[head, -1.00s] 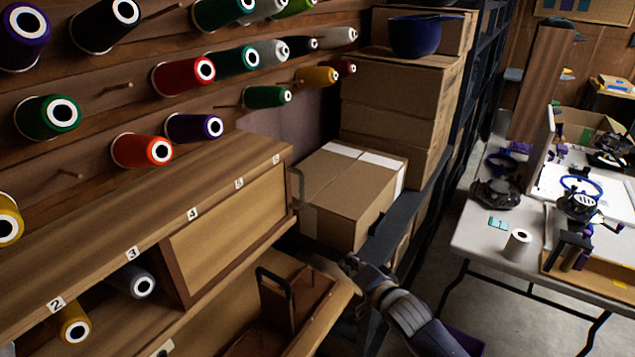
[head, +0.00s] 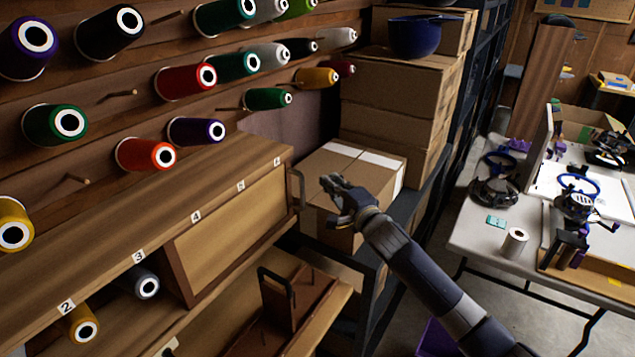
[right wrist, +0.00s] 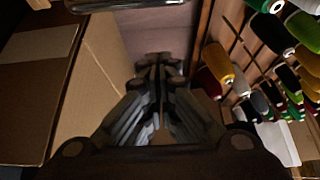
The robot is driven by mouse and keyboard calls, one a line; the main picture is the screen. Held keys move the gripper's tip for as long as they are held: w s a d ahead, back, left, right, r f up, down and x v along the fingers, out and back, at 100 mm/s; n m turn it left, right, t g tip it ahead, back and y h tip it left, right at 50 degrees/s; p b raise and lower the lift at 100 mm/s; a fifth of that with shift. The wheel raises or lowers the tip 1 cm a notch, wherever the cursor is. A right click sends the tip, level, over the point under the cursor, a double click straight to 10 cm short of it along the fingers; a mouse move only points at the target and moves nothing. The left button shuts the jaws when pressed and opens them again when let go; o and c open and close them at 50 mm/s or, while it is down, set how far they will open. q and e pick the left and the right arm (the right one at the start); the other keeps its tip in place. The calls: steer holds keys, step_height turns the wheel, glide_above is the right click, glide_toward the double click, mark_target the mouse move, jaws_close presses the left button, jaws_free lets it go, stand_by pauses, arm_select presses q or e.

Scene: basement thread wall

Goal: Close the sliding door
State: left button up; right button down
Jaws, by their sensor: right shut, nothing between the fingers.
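The sliding door (head: 232,232) is a light wooden panel in the upper shelf's front, below labels 4 and 5. Its dark upright handle (head: 298,190) is at its right end. To its left the shelf is open, with spools inside. My right gripper (head: 328,187) is just right of the handle, in front of the cardboard box, shut and empty. In the right wrist view the shut fingers (right wrist: 160,62) point ahead; a dark metal bar (right wrist: 130,4) crosses the top edge, perhaps the handle. My left gripper is out of view.
A lower wooden unit has another dark handle (head: 275,288). A cardboard box (head: 350,165) stands behind my right gripper, with stacked boxes (head: 400,100) beyond. Thread spools (head: 185,80) stick out from the wall. A white table (head: 480,235) with tools stands at the right.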

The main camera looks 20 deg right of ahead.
arm_select(q)
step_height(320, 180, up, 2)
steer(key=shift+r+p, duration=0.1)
steer(key=shift+p, duration=0.8)
arm_select(e)
steer(key=a, duration=0.4)
steer(key=shift+w, duration=0.15)
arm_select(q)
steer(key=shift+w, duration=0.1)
arm_select(e)
steer(key=shift+d, duration=0.1)
